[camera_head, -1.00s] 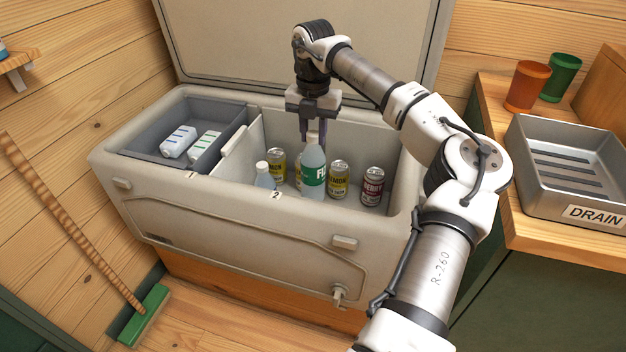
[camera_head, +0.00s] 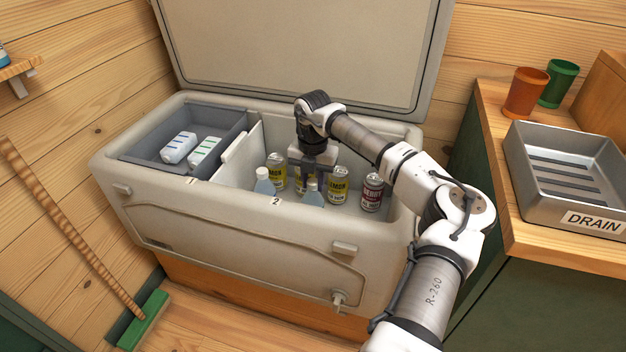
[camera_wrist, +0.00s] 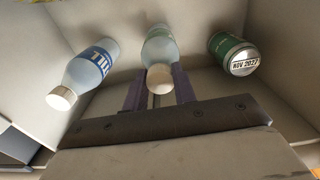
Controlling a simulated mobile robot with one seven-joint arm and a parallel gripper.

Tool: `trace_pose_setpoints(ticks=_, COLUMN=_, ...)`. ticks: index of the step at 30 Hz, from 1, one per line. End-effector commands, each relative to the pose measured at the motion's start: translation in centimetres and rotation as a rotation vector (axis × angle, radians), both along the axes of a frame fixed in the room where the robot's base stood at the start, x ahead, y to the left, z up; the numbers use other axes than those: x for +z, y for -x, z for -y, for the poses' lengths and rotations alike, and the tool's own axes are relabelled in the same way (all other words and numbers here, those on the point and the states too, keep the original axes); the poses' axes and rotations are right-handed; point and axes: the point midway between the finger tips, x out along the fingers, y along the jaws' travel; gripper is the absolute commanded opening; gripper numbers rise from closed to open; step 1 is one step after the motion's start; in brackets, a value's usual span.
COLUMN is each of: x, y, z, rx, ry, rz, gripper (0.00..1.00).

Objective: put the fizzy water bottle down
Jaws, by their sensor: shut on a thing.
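My gripper (camera_head: 313,176) is low inside the cooler's large compartment, marked 2. It is shut on the fizzy water bottle (camera_head: 313,196), a clear bottle with a pale cap. The front wall hides the bottle's lower part and my gripper covers its top, so I cannot tell whether its base touches the floor. In the wrist view the fizzy water bottle (camera_wrist: 160,48) stands between my purple fingers (camera_wrist: 160,92). The still water bottle (camera_head: 265,184), with a blue label in the wrist view (camera_wrist: 90,70), stands to its left, apart from it.
Lemon cans (camera_head: 338,185) and a berry can (camera_head: 371,192) stand beside and behind the bottle. A green can (camera_wrist: 233,53) shows in the wrist view. A divider (camera_head: 241,157) separates a grey tray (camera_head: 150,143) with two white packs. The drain tray (camera_head: 575,208) is on the right counter.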

Motion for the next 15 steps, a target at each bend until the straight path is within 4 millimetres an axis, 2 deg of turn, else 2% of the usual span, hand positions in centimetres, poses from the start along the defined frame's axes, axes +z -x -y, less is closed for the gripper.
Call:
trace_pose_setpoints(ticks=1, x=0.08, y=-0.03, z=0.01, rx=0.0, ry=0.0, rz=0.001, gripper=0.0)
trace_pose_setpoints(ticks=2, x=-0.03, y=0.01, z=0.02, rx=0.0, ry=0.001, rz=-0.001, gripper=0.28)
trace_pose_setpoints(ticks=7, x=-0.01, y=0.01, z=0.02, rx=0.0, ry=0.001, rz=-0.001, gripper=0.5)
trace_pose_setpoints(ticks=15, x=0.08, y=0.0, z=0.01, rx=0.0, ry=0.0, rz=-0.001, gripper=0.5)
